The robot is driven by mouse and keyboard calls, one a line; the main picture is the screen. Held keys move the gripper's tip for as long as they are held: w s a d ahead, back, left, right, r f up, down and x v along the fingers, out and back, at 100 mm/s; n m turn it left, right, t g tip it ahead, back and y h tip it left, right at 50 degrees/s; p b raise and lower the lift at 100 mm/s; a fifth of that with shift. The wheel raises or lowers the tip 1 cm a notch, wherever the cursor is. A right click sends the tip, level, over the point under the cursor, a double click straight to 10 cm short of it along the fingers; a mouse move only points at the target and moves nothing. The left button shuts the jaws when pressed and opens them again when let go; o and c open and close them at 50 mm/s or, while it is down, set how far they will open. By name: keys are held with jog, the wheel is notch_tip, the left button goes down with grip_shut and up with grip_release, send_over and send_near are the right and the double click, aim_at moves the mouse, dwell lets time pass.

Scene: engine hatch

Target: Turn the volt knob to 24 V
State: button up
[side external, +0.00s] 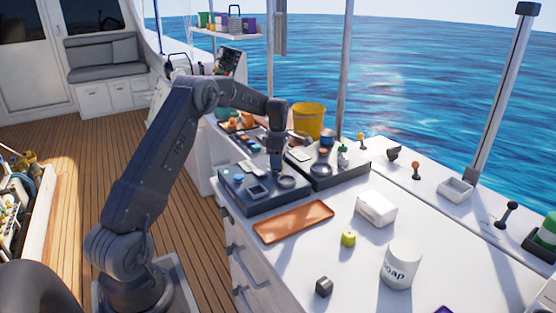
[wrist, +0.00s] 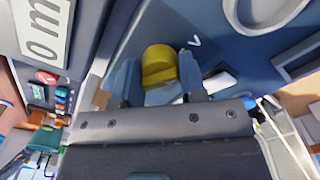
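The volt knob (wrist: 160,65) is yellow and stands on a dark blue panel (wrist: 235,60) in the wrist view. A white letter V is printed just to its right. My gripper (wrist: 161,76) has one bluish finger on each side of the knob, and both fingers appear to press against it. In the side external view my gripper (side external: 276,165) points down at the back of the dark blue unit (side external: 262,205) on the counter. The knob is hidden there behind the gripper. I cannot read the knob's setting or any 24 V mark.
A second dark unit (side external: 350,178) stands close to the right. An orange tray (side external: 293,222) lies in front. A white box (side external: 376,208), a yellow-green piece (side external: 348,238), a soap container (side external: 400,265) and a small dark cube (side external: 324,287) stand on the white counter.

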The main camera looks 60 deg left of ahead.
jog(key=c, duration=0.4)
jog(key=shift+m, duration=0.4)
jog(key=m, duration=1)
jog(key=shift+r+m, duration=0.1)
jog(key=shift+m, duration=0.3)
jog(key=m, duration=0.6)
jog(key=shift+m, duration=0.3)
jog(key=m, duration=0.5)
jog(key=shift+m, duration=0.3)
